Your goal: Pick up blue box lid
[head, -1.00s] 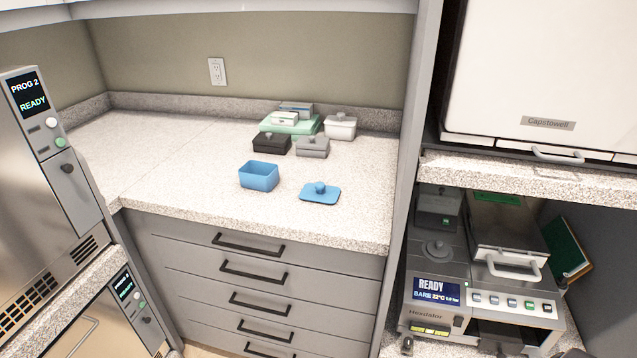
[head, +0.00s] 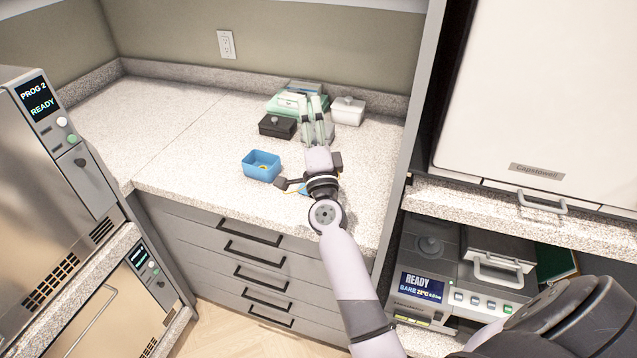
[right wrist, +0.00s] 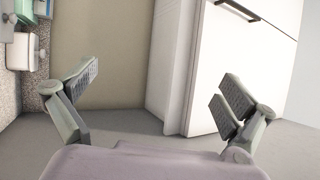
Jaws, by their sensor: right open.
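The blue box lid (head: 297,190) lies on the counter and is mostly hidden behind my right wrist in the head view; only a small blue part shows. The open blue box (head: 262,168) stands to its left, with a small yellow spot inside that I cannot identify. My right gripper (head: 316,112) reaches over the counter, its fingers beyond the lid and in front of the boxes at the back. In the right wrist view the right gripper (right wrist: 160,98) is open, with nothing between its fingers. My left gripper is not in view.
A black box (head: 277,127), a white box (head: 348,111) and a green case (head: 284,105) stand at the back, with a grey box partly hidden. A cabinet panel (head: 408,120) bounds the counter on the right. The counter's left part is clear.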

